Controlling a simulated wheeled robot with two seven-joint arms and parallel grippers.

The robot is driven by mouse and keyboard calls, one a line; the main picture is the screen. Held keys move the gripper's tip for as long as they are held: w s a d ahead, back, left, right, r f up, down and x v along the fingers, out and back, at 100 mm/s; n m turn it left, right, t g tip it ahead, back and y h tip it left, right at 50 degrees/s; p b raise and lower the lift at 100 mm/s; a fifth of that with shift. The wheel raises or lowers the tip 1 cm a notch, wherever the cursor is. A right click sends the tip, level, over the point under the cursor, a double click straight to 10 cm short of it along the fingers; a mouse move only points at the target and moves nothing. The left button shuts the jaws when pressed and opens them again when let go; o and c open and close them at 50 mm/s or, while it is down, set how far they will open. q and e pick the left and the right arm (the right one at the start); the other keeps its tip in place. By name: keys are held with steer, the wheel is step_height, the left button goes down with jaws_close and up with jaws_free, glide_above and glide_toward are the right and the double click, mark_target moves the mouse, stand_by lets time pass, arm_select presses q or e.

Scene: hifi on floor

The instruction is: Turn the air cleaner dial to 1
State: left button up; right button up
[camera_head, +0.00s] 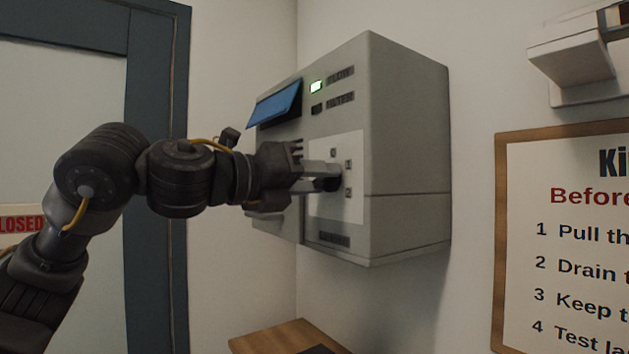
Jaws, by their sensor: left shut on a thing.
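The air cleaner (409,150) is a grey box on the wall in the middle of the head view. Its front has a pale dial panel (349,208) with several small dark position marks. The black dial (327,184) sits on this panel, partly covered by my gripper. My left gripper (322,176) reaches in from the left and is shut on the dial. My right gripper is not in view.
A wooden surface (280,337) lies below. A framed sign (565,245) and a white fixture (575,55) are at the right. A dark door frame (157,80) stands at the left.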

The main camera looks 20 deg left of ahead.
arm_select(q)
steer(key=shift+f, duration=0.15)
steer(key=o, duration=1)
steer(key=shift+s+a+b, duration=0.25)
steer(key=shift+s+b, duration=0.05)
steer(key=shift+b, duration=0.05)
steer(key=b+v, duration=0.3)
steer(key=v, duration=0.7)
steer(key=shift+b, duration=0.35)
